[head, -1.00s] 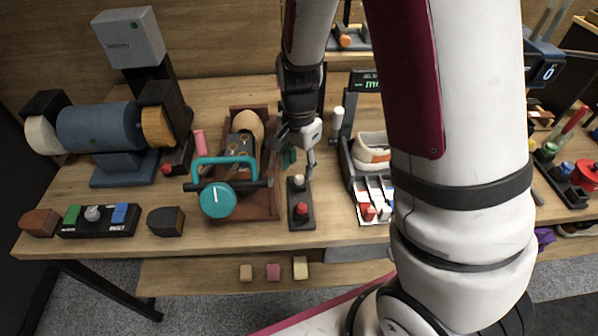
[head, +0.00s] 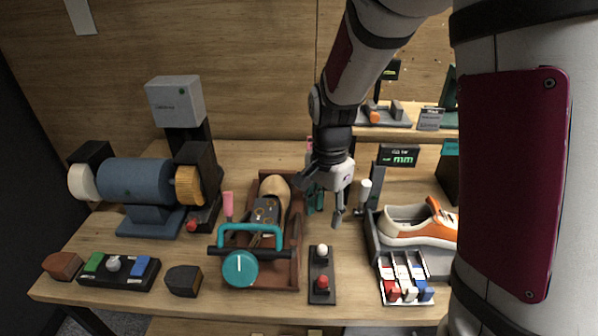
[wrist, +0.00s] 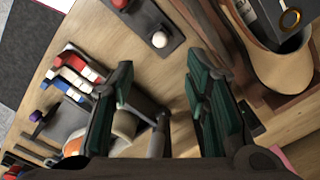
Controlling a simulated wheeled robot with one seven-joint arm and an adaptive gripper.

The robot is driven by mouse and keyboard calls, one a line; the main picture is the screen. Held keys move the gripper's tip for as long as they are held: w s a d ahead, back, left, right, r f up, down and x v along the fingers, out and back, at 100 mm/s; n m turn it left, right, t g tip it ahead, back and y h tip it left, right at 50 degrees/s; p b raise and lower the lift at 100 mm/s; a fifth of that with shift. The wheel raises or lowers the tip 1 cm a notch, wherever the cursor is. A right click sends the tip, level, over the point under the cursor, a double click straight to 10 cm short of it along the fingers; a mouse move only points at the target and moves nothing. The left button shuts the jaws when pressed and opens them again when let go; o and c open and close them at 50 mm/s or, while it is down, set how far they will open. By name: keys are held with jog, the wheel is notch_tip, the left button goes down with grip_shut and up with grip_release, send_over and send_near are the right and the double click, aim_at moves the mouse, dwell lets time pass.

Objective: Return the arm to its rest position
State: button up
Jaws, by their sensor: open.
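My gripper (head: 325,208) hangs above the bench in the head view, fingers pointing down. It is between the brown wooden tray (head: 297,220) and the sneaker station on the right. In the wrist view the two green-padded fingers of my gripper (wrist: 160,95) are apart, with nothing held between them. Bench surface shows in the gap. My arm reaches in from the upper right, and its large maroon-panelled link covers the right side of the head view.
A small control box (head: 320,285) with white and red knobs stands in front. An orange-and-white sneaker (head: 405,225) sits in a grey stand at right, behind several red, white and blue pieces (head: 405,290). A blue grinder (head: 135,180) stands left. A teal-handled tool (head: 240,268) lies over the tray's front.

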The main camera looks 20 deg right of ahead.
jog(key=s+r+n+t, duration=0.5)
jog(key=s+r+n, duration=0.7)
jog(key=s+r, duration=0.5)
jog(key=shift+s+d+n, duration=0.2)
jog(key=shift+s+n, duration=0.1)
jog(key=shift+s, duration=0.6)
